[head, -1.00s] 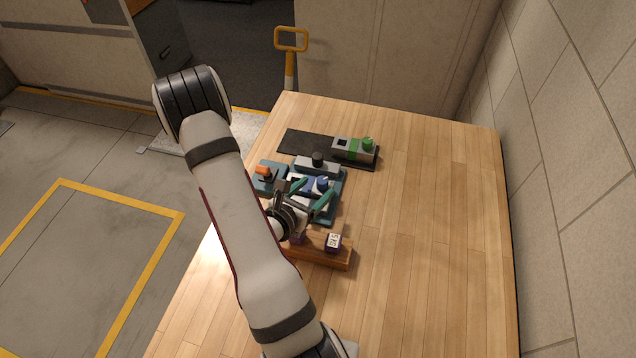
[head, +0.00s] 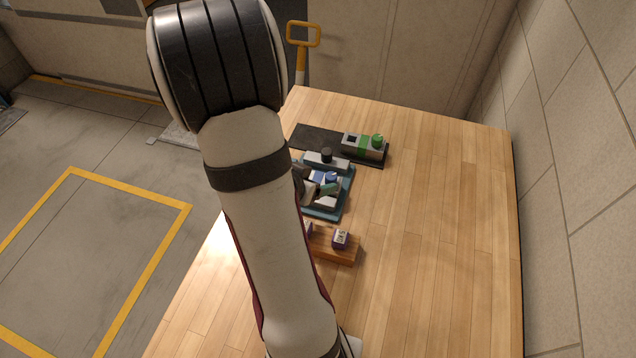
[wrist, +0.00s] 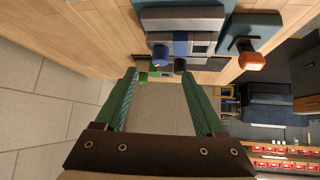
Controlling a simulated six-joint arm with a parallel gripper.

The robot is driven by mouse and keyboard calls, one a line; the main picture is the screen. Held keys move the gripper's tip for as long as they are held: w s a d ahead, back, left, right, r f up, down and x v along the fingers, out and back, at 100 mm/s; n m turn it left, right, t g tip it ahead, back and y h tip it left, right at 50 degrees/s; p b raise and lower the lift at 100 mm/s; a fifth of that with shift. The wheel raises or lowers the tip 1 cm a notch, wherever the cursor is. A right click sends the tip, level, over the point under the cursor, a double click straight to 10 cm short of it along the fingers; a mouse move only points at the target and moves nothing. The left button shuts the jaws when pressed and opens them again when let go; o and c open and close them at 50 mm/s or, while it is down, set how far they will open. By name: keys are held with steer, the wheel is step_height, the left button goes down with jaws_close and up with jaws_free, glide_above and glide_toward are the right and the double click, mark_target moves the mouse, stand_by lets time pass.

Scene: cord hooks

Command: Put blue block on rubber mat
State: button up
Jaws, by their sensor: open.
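The blue block (head: 324,176), grey-white with a blue band and blue knob, sits on a teal tray (head: 347,186) in the head view. It also shows at the top of the wrist view (wrist: 180,44). The black rubber mat (head: 313,136) lies farther back, with a grey block with a green band and knob (head: 362,146) on its right part. My gripper (head: 318,188) is by the near side of the blue block, partly hidden by my arm. In the wrist view my gripper (wrist: 158,75) is open, with nothing between its green fingers.
A black-knobbed grey block (head: 325,160) is on the tray behind the blue block. An orange-knobbed piece (wrist: 251,60) shows in the wrist view. A wooden rack (head: 335,250) with small purple blocks (head: 340,239) stands nearer. The table's right side is clear.

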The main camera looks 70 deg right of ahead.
mark_target(328, 179)
steer(key=shift+m, duration=0.3)
steer(key=x, duration=0.7)
steer(key=shift+d+f, duration=0.15)
steer(key=shift+d, duration=0.05)
jaws_close()
stand_by(0.7)
